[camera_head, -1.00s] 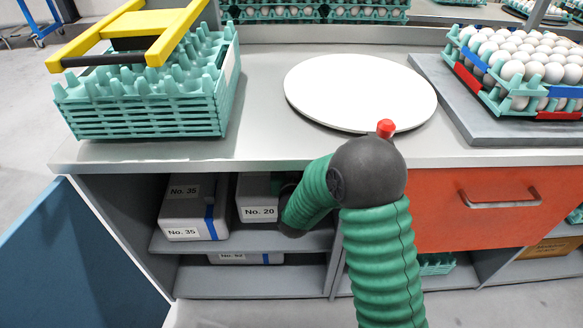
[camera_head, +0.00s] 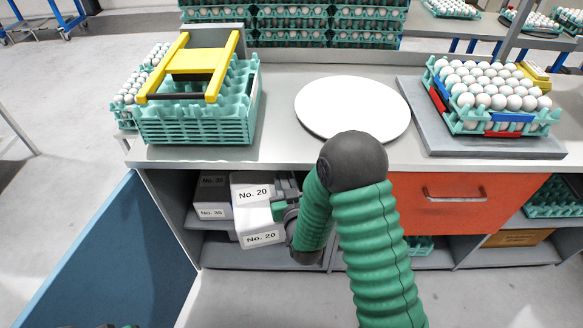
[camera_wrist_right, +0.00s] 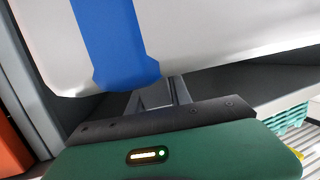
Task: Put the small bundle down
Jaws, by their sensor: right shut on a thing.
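The small bundle, a pale block (camera_head: 240,222) with "No. 20" labels on two faces, sits at the front of the open cupboard under the counter. My right gripper (camera_head: 279,207) is shut on it from the right side; my arm hides part of the grip. In the right wrist view the bundle (camera_wrist_right: 210,35) fills the top with a blue band around it, against the jaws. Whether its underside touches the shelf cannot be told.
A blue door (camera_head: 110,260) stands open at left. On the counter are teal trays (camera_head: 195,130) with a yellow frame, a clear white disc (camera_head: 352,108) and an egg tray (camera_head: 470,125). A red drawer (camera_head: 450,215) is right.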

